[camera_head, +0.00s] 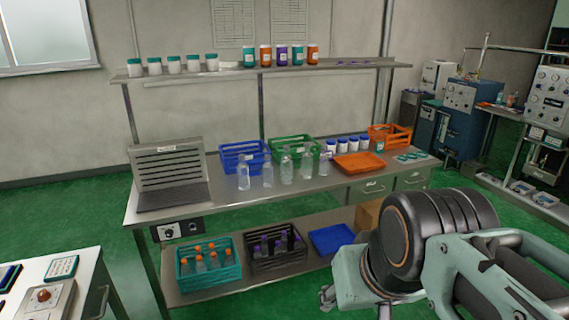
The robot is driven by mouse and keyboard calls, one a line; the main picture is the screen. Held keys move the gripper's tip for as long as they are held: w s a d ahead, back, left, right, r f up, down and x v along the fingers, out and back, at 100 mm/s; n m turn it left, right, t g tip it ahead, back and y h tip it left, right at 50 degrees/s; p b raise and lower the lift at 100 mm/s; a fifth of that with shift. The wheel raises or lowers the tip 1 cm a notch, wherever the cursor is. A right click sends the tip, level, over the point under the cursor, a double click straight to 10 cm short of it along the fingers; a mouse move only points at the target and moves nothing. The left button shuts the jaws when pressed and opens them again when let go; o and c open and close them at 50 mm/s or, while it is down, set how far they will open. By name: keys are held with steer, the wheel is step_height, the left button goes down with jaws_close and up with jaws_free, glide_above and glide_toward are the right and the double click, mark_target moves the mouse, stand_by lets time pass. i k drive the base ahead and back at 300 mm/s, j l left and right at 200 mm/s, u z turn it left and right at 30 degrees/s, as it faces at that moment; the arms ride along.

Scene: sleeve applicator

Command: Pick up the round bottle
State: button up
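Several clear bottles stand upright in a loose row on the workbench (225,201), in front of the blue and green crates. From left to right I see a clear bottle (243,176), a second (267,172), a third (287,169), a fourth (306,166) and a fifth (324,164). They are too small for me to tell which one is round. My arm fills the lower right and hides part of the bench's right end. Only a small part of what seems to be my gripper (328,297) shows low at the bottom, well apart from the bottles; its fingers are not clear.
A blue crate (243,156), a green crate (292,146), an orange crate (389,135) and an orange tray (358,162) stand on the bench. A grey sloped stand (168,172) occupies its left end. A shelf (335,66) with jars runs above. The lower shelf holds crates with bottles.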

mark_target(286, 160)
steer(key=i+l, duration=0.15)
steer(key=i, duration=0.3)
steer(key=i+l, duration=0.15)
steer(key=i, duration=0.25)
steer(key=i+l, duration=0.15)
steer(key=i, duration=0.3)
